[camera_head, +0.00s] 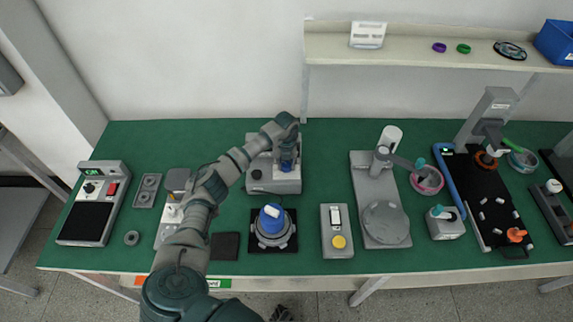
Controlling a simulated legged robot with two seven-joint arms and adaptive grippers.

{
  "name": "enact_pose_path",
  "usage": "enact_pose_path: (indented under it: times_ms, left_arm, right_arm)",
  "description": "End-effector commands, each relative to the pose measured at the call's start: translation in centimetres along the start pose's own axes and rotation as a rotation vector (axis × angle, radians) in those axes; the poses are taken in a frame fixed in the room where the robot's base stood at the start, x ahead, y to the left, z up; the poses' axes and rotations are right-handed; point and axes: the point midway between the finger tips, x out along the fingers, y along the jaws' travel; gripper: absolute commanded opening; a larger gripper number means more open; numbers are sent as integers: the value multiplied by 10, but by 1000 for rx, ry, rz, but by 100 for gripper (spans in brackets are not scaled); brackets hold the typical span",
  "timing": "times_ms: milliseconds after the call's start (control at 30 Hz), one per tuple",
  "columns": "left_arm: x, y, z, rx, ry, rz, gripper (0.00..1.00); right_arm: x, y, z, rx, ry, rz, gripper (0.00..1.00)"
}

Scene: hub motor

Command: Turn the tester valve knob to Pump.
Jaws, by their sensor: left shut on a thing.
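The tester appears to be the grey box-shaped unit (262,180) at the back middle of the green table, with a dark round detail on its front. A small blue part (287,166), which looks like the valve knob, is on its top right. My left arm comes up from the bottom and bends over to it. My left gripper (288,158) points down at the blue part and is shut on it. The fingers hide much of the knob, so its pointing direction and any Pump label cannot be read. A dark piece at the bottom edge may be my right gripper (281,314).
A round motor with a blue top (271,217) sits on a black mat in front of the tester. A switch box with a yellow button (338,231) and a grey stand (385,221) are to the right. A display panel (92,203) stands far left.

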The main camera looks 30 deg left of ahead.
Motion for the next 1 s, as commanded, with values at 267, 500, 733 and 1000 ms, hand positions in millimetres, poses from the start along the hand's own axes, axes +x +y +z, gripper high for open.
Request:
enact_pose_path:
  times_ms: [267,500,733,1000]
  left_arm:
    - [1,1,0,248,0,2,3]
    - [1,1,0,430,0,2,3]
    - [1,2,0,544,1,2,3]
    - [0,2,0,600,1,2,3]
  right_arm:
    - [6,0,-1,0,-8,0,40]
    - [6,1,-26,3,14,1,40]
    - [4,1,-31,5,13,1,40]
    - [3,1,-27,4,7,1,40]
